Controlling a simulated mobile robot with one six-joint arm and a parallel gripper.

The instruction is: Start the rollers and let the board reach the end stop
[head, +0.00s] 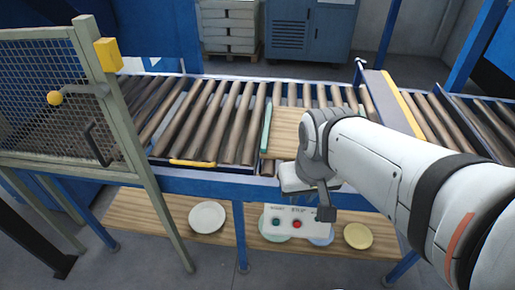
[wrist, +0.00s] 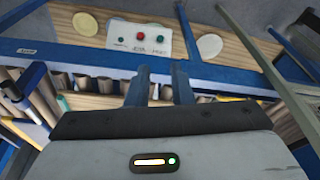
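A light wooden board (head: 285,131) lies on the brown rollers (head: 228,125), partly hidden by my arm. A teal strip (head: 266,128) stands along its left edge. A white button panel (head: 268,213) is on the front of the frame, below the rollers. In the head view it shows a green button (head: 276,222) and a red button (head: 297,224). The wrist view shows the panel (wrist: 150,49) with a red button between two green ones. My gripper (wrist: 160,68) points toward the panel, its two fingers apart and empty, not seen touching a button. I cannot tell which part is the end stop.
A mesh guard (head: 70,115) with a yellow-knobbed lever (head: 55,98) covers the left rollers. A grey cross-piece with a yellow stripe (head: 406,113) spans the right. A white plate (head: 207,217) and a yellow plate (head: 358,236) lie on the lower shelf.

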